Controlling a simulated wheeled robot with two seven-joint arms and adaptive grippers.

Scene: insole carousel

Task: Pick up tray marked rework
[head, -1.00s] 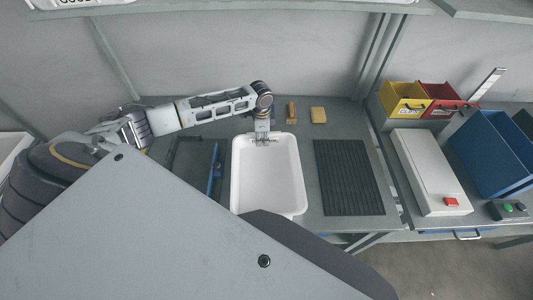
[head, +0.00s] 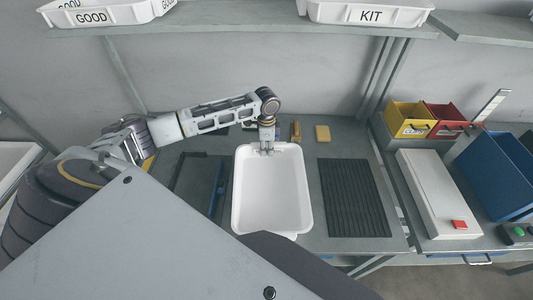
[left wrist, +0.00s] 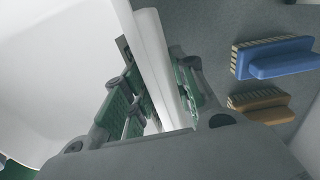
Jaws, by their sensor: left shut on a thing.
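A white tray (head: 272,232) is at the middle of the bench in the head view. No marking shows on it from this angle. My left gripper (head: 267,151) is at the tray's far rim and shut on it. In the left wrist view the green-padded fingers of my left gripper (left wrist: 160,105) lie on both sides of the white rim (left wrist: 158,60), and the tray's white inside (left wrist: 60,70) fills the left. Whether the tray touches the bench is hard to tell. My right gripper is out of view.
A ribbed black mat (head: 353,198) lies right of the tray, a dark frame with a blue bar (head: 217,188) left. Brushes (left wrist: 275,58) lie behind. A white box (head: 428,190) and coloured bins (head: 410,118) stand right. Trays reading GOOD (head: 92,17) and KIT (head: 370,15) sit on the shelf.

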